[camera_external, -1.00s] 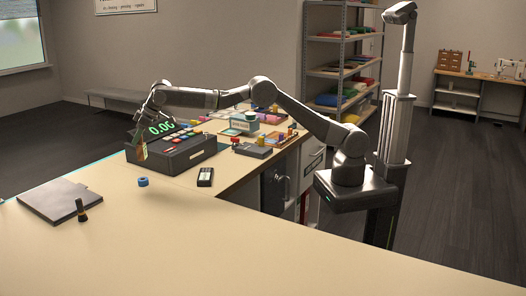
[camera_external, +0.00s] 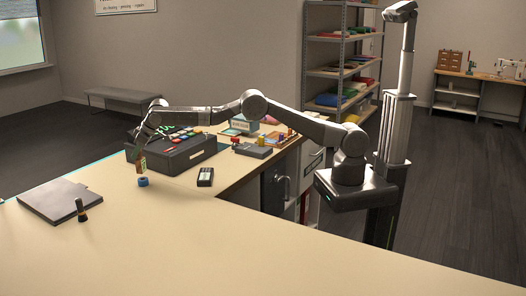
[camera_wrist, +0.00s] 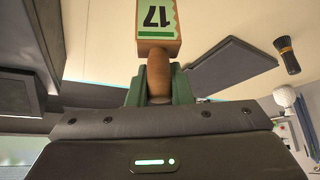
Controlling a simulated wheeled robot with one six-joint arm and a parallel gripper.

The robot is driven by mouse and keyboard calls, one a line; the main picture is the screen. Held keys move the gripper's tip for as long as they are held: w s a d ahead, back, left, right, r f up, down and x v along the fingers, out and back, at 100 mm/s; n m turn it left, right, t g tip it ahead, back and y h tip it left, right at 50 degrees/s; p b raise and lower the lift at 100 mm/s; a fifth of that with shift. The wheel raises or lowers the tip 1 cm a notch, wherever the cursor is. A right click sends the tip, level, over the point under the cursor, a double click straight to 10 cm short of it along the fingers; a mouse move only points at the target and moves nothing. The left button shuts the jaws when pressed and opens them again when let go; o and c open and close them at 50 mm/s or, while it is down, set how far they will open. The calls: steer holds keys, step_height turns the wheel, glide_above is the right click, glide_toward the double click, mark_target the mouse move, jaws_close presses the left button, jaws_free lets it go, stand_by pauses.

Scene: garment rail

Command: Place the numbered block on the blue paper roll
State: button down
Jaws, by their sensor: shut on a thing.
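The numbered block (camera_external: 141,166) is a small wooden piece with a green face. The blue paper roll (camera_external: 143,182) lies on the table directly under the block in the picture. Whether they touch cannot be told. The roll is not visible in the wrist view.
A dark cash register (camera_external: 178,155) stands close behind and right of the block. A small black card terminal (camera_external: 205,177) lies to the right. A grey folder (camera_external: 58,201) and a dark brush-like object (camera_external: 81,210) are at the left. The front table is clear.

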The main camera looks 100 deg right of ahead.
mark_target(138, 158)
steer(key=shift+f, duration=1.45)
steer(key=shift+f, duration=0.2)
steer(key=c, duration=1.3)
jaws_free()
steer(key=shift+r, duration=0.25)
steer(key=b+v, duration=0.3)
steer(key=v, duration=0.9)
